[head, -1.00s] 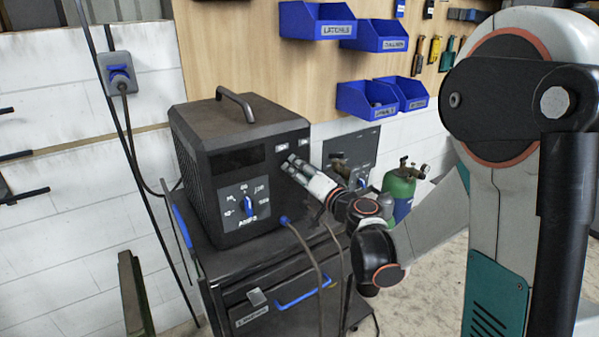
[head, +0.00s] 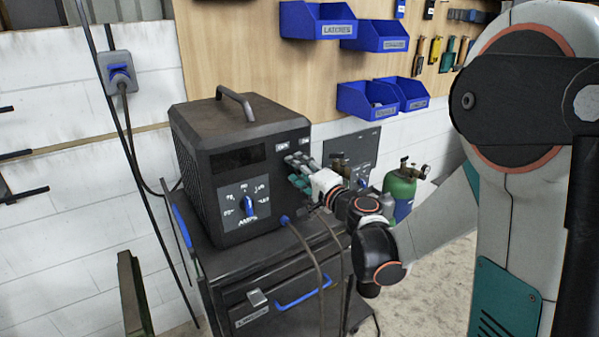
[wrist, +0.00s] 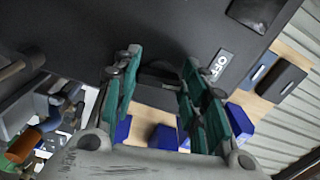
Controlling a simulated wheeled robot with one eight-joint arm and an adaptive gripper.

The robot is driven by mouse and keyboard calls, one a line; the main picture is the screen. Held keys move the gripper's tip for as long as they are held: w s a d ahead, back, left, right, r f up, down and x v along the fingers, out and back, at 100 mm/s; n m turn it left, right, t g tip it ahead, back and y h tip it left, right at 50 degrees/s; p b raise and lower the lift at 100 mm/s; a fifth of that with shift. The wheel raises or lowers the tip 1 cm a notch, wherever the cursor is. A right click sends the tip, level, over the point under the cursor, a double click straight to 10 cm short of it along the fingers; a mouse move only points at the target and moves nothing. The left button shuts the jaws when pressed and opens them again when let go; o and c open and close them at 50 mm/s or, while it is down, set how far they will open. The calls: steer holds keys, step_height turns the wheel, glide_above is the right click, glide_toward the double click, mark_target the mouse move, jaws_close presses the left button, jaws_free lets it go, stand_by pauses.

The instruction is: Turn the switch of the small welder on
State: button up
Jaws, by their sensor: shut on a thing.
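The small welder (head: 232,135) is a dark box with a handle on top, standing on a cart. Its front has a dark display and a blue amps knob (head: 249,205). My gripper (head: 296,170) is at the upper right of this front face, just below two small white labels. In the wrist view, the two teal-padded fingers of my gripper (wrist: 158,68) are on either side of a dark switch (wrist: 160,76), shut on it. An OFF label (wrist: 219,63) shows right of the fingers. The switch is hidden by the gripper in the head view, and its position is unclear.
The cart (head: 275,265) has a blue drawer handle, and cables hang at its front. A green gas cylinder (head: 400,185) stands to the right, behind my arm. Blue bins (head: 378,36) hang on the wooden wall panel. A wall socket (head: 120,72) is at left.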

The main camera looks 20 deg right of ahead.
steer(key=shift+d+r+m+b, duration=0.1)
steer(key=shift+m+b, duration=0.1)
steer(key=shift+m, duration=2.25)
steer(key=shift+r+m+b, duration=0.1)
steer(key=shift+m+b, duration=0.05)
steer(key=shift+m, duration=2.3)
steer(key=o, duration=1.1)
steer(key=shift+c, duration=0.2)
steer(key=v, duration=1.2)
